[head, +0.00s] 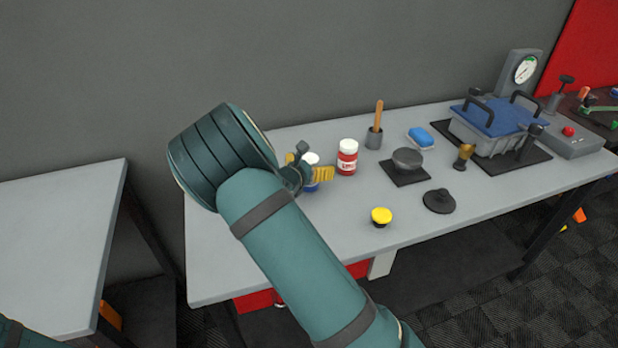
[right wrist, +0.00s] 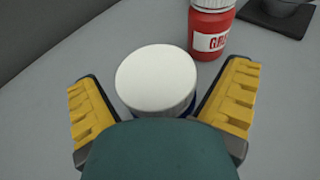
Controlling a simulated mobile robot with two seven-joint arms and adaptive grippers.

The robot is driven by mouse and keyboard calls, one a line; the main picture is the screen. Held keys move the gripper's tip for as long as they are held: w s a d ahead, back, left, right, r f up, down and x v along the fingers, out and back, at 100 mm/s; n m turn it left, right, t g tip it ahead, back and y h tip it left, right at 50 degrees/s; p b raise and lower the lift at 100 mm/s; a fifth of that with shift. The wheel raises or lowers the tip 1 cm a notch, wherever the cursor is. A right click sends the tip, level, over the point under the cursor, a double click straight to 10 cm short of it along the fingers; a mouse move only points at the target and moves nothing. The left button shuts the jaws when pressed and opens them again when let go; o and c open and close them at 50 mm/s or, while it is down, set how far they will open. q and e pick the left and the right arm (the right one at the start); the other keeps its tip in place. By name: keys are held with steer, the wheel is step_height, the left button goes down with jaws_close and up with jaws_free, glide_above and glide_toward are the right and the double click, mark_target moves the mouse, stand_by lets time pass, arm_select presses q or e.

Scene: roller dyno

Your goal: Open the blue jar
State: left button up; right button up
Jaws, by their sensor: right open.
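The blue jar (head: 311,187) stands on the grey table, mostly hidden behind my right gripper in the head view. Its white lid (head: 311,158) is on it. In the right wrist view the white lid (right wrist: 156,80) fills the middle, with a sliver of blue body (right wrist: 191,108) below it. My right gripper (head: 308,175) is open, its yellow-padded fingers on either side of the jar; in the right wrist view gaps show between the fingers (right wrist: 160,105) and the lid. My left gripper is not in view.
A red jar with a white lid (head: 347,157) stands close to the right of the blue jar. Further right are a holder with a wooden handle (head: 374,138), a blue block (head: 421,137), a dark dish (head: 407,159) and a yellow-topped knob (head: 381,216). The table's front left is clear.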

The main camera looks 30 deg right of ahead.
steer(key=shift+w+d, duration=0.1)
steer(key=shift+d, duration=0.15)
steer(key=c, duration=1.5)
step_height(320, 180, up, 10)
steer(key=p, duration=0.3)
steer(key=shift+o, duration=1.4)
steer(key=c, duration=0.3)
